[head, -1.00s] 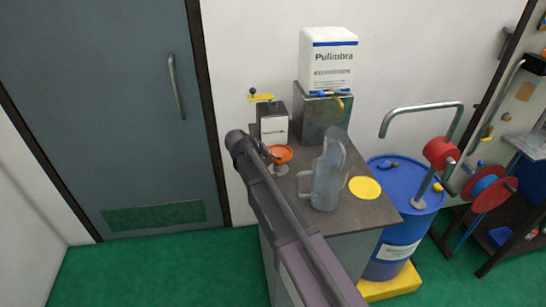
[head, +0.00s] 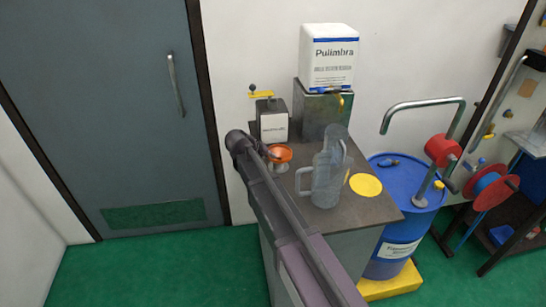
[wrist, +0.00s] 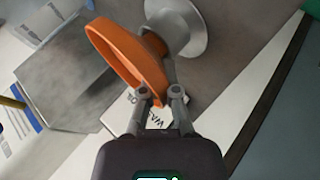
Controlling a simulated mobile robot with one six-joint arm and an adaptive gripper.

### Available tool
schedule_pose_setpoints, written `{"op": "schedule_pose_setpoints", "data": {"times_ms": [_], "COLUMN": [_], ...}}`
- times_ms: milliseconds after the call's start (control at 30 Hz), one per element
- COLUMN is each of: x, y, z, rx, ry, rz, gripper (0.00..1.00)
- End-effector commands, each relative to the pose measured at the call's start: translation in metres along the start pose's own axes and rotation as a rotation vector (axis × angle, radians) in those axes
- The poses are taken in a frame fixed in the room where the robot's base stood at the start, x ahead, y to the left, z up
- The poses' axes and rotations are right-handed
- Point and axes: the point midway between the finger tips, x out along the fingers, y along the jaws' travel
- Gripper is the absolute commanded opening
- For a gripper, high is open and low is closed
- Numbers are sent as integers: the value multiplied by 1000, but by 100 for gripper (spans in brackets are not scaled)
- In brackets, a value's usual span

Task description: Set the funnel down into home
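The orange funnel (head: 280,153) is at the left side of the bench top, wide mouth up. In the wrist view the funnel (wrist: 128,58) shows large, its spout end at a pale grey round stand (wrist: 188,28) with a wide foot. The stand (head: 280,167) also shows just under the funnel in the head view. I cannot tell how deep the spout sits in it. My gripper (wrist: 160,95) has one finger on each side of the funnel's rim and looks shut on it. In the head view my arm hides most of the gripper.
A clear jug (head: 325,178) stands close to the right of the funnel, by a yellow disc (head: 366,185). A labelled box (head: 272,122) and a metal block (head: 322,112) bearing a white container (head: 328,58) stand behind. A blue drum (head: 405,185) is right of the bench.

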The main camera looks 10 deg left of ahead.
Motion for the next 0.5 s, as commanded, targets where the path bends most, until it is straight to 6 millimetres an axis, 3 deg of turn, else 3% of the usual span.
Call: {"op": "schedule_pose_setpoints", "data": {"times_ms": [267,433,500], "x": [3,3,3], "y": [-3,-2,-2], "z": [1,1,1], "rx": [0,0,0], "ry": [0,0,0], "rz": [0,0,0], "gripper": [0,49,49]}}
